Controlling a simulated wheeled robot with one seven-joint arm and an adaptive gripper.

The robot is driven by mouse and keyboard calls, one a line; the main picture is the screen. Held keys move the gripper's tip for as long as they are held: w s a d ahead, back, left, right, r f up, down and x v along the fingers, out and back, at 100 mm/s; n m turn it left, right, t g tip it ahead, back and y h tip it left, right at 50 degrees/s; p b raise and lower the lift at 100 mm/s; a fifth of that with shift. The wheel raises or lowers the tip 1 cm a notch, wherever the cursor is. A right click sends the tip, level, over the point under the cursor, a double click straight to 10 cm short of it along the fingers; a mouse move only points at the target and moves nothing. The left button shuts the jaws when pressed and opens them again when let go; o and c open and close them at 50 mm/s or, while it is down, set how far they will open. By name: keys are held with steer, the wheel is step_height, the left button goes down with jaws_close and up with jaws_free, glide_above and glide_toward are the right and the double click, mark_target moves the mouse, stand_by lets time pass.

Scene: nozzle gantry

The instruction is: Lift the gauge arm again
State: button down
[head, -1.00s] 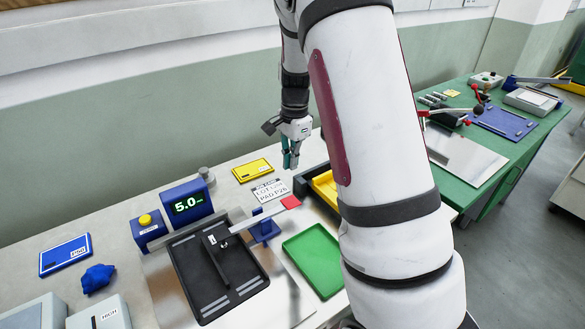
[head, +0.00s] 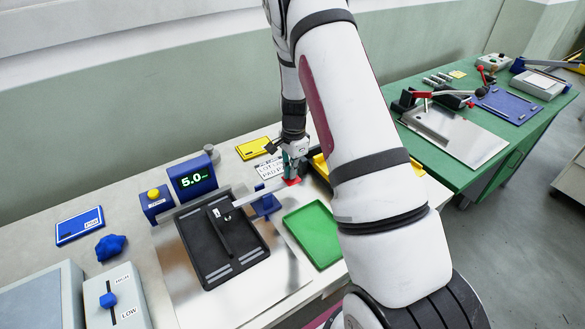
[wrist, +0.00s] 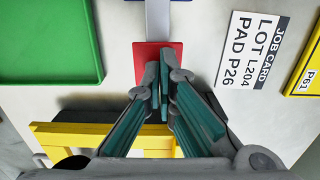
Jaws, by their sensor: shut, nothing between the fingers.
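The gauge arm (head: 262,193) is a pale grey bar with a red end pad (head: 293,182), carried by a blue post (head: 265,206). Its other end reaches over the black tray (head: 216,262). My gripper (head: 291,173) is shut and empty, right at the red pad. In the wrist view, the closed green fingertips (wrist: 161,72) overlap the red pad (wrist: 148,50), with the bar (wrist: 158,18) running away from it. Whether the fingertips touch the pad is unclear. The blue display (head: 190,178) reads 5.0. A dark bar-shaped piece (head: 220,230) lies in the black tray.
A green tray (head: 316,236) lies right of the post. A HIGH/LOW switch box (head: 117,298) stands at front left. A green table (head: 470,165) with other fixtures is at right.

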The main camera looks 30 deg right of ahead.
steer(key=shift+w+d+f+y+b, duration=0.1)
steer(key=shift+d+f+y+b, duration=0.2)
steer(key=shift+f+y+b, duration=0.55)
steer(key=shift+f+b, duration=0.4)
steer(key=shift+f, duration=0.1)
steer(key=shift+s, duration=0.2)
step_height(320, 180, up, 12)
steer(key=d, duration=0.2)
steer(key=shift+w, duration=0.1)
